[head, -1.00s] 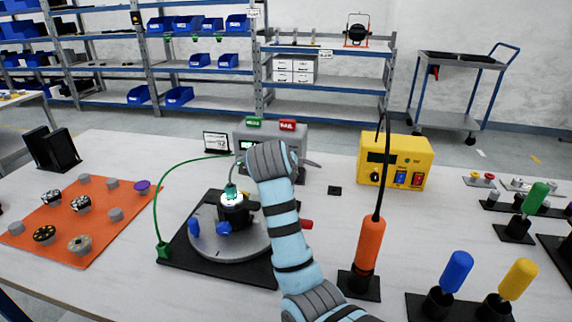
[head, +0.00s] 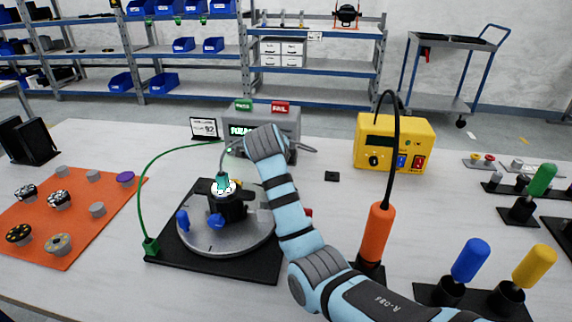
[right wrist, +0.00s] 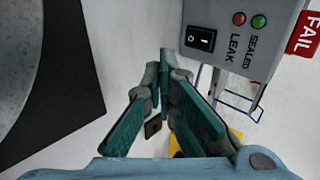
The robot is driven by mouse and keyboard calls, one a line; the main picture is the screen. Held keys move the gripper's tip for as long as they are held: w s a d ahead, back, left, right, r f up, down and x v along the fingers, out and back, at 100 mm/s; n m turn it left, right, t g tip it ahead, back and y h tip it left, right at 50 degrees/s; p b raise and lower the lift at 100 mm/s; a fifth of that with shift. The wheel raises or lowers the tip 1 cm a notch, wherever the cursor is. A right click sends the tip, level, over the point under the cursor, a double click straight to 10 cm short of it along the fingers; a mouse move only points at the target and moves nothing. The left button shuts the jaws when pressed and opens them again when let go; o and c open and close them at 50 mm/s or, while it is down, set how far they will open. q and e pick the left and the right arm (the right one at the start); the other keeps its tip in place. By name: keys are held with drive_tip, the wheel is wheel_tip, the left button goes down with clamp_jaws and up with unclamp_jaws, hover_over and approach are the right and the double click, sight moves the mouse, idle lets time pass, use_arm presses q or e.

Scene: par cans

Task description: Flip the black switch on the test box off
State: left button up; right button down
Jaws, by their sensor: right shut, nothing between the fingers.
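The test box (head: 290,124) is a grey case at the back middle of the table, with a green and a red sign on top and a lit display, partly behind my right arm. In the right wrist view its side panel (right wrist: 226,18) shows the black switch (right wrist: 201,39), a rocker in a black frame, beside a red and a green lamp marked LEAK and SEALED. I cannot tell which way the rocker is set. My right gripper (right wrist: 166,58) is shut and empty, its teal fingers beside the switch in this picture, apparently apart from it. My left gripper is out of view.
A round grey turntable (head: 255,236) with a clamped part and green cable stands left of my right arm. A yellow power supply (head: 395,128) and an orange-handled tool (head: 377,235) stand to the right. An orange mat (head: 85,225) with several knobs lies left.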

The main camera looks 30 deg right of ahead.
drive_tip(key=w+d+f, duration=0.1)
drive_tip(key=w+d+f+b, duration=0.1)
drive_tip(key=w, duration=0.1)
drive_tip(key=w+d+f+b, duration=0.1)
drive_tip(key=shift+w+d, duration=0.15)
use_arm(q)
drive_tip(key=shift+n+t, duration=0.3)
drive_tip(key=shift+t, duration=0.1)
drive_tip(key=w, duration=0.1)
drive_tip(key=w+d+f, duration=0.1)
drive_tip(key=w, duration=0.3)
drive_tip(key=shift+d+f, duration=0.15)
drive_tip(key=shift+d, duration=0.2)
use_arm(e)
drive_tip(key=shift+w+d+r, duration=0.15)
drive_tip(key=shift+w+d, duration=0.05)
drive_tip(key=shift+w, duration=0.15)
